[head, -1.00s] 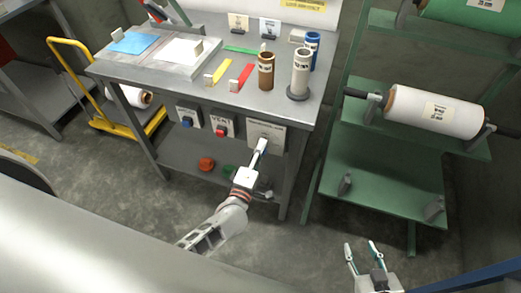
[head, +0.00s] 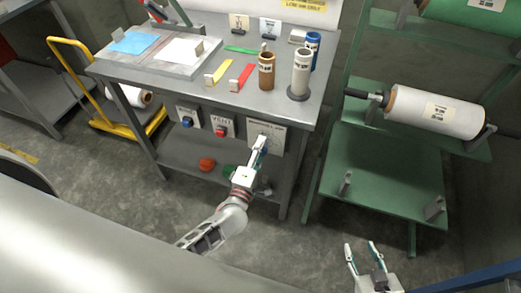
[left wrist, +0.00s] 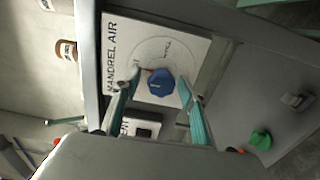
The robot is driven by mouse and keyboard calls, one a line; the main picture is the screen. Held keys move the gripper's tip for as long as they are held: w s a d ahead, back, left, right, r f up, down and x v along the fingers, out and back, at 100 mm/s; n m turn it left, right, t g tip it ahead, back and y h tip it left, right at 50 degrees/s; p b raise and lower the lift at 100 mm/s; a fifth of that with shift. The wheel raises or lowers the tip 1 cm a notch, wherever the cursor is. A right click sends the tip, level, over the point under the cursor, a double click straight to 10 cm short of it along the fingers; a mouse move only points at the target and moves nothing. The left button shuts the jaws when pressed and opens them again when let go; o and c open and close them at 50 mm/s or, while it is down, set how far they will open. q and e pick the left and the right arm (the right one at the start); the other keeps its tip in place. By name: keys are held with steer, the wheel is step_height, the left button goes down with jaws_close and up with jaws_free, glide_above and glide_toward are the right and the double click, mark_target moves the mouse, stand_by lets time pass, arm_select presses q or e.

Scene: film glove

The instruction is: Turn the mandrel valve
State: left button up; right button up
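The mandrel valve is a blue knob (left wrist: 160,82) on a white panel (left wrist: 142,34) marked MANDREL AIR, with a round dial printed around it, in the left wrist view. The same panel (head: 277,130) shows on the bench front in the head view, where my gripper hides the knob. My left gripper (head: 261,143) is in front of the panel. In the left wrist view its teal fingers (left wrist: 163,86) are open, one on each side of the knob; contact cannot be told. My right gripper (head: 361,247) is open and empty, low at the right.
A vent panel (head: 222,126) with a red knob and another panel (head: 188,118) with a blue knob sit to the left. The bench top (head: 190,85) carries cylinders, strips and sheets. A green rack (head: 385,170) with a white roll (head: 435,111) stands at the right.

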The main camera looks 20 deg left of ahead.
arm_select(q)
steer(key=shift+s, duration=0.15)
steer(key=shift+s+f, duration=0.1)
steer(key=shift+s, duration=0.2)
steer(key=s, duration=1.1)
steer(key=shift+a, duration=0.15)
steer(key=s+d+f+m+g+h, duration=0.25)
steer(key=s+m+g+h, duration=0.2)
steer(key=m, duration=0.95)
steer(key=s+a+f+m+g+y, duration=0.2)
steer(key=s+a+m, duration=0.3)
steer(key=m, duration=0.3)
steer(key=shift+s+a+f+g, duration=0.15)
steer(key=shift+s+f+g, duration=0.25)
steer(key=shift+f, duration=0.15)
